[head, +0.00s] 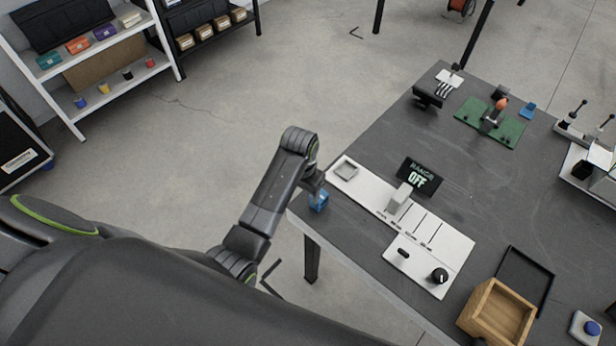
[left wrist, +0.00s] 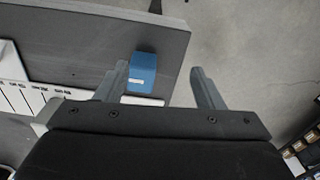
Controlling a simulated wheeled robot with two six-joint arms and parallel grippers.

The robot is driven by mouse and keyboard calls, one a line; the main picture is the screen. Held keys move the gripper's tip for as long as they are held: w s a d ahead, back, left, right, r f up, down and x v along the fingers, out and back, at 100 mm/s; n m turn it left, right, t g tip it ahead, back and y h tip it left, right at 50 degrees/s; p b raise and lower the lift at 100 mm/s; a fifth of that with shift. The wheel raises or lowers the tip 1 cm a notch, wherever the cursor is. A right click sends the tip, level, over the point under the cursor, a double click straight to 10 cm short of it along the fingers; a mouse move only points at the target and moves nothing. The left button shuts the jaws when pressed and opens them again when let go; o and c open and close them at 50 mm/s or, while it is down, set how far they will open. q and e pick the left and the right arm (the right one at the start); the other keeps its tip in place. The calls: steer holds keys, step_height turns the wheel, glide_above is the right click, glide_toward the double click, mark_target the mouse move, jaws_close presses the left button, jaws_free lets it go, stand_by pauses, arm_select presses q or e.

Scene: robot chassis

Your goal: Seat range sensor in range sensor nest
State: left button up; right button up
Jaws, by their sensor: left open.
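A small blue block with a white label, which looks like the range sensor (head: 319,203), sits near the left corner of the grey table. It also shows in the left wrist view (left wrist: 142,72). My left gripper (left wrist: 160,70) is open, with the block nearer its left finger and free space towards the right finger. In the head view the gripper is just above the block and partly hides it. A square framed recess, probably the range sensor nest (head: 346,170), is at the upper left end of a white panel and looks empty. My right gripper is not in view.
A dark sign (head: 421,178) reading "RANGE OFF" stands behind the white panel (head: 440,237). A pale upright block (head: 399,197) and a black knob (head: 439,276) are on the panel. A wooden box (head: 497,312) is at the lower right. The table's middle is clear.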

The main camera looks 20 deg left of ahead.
arm_select(q)
steer(key=w+d+r+m+p, duration=0.1)
steer(key=w+d+r+p, duration=0.15)
steer(key=r, duration=0.75)
steer(key=shift+g, duration=0.3)
steer(key=f, duration=0.3)
steer(key=f+b, duration=0.1)
steer(key=f, duration=0.7)
steer(key=shift+w+d+f+b, duration=0.2)
steer(key=shift+w+f+b, duration=0.1)
steer(key=shift+w, duration=0.1)
steer(key=shift+s+d+f+p, duration=0.15)
steer(key=shift+f+p, duration=0.15)
steer(key=shift+f, duration=2.35)
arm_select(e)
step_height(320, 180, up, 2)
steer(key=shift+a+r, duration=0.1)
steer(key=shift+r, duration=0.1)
arm_select(q)
steer(key=shift+s, duration=0.1)
steer(key=shift+c, duration=0.3)
steer(key=c, duration=1)
steer(key=shift+r, duration=0.1)
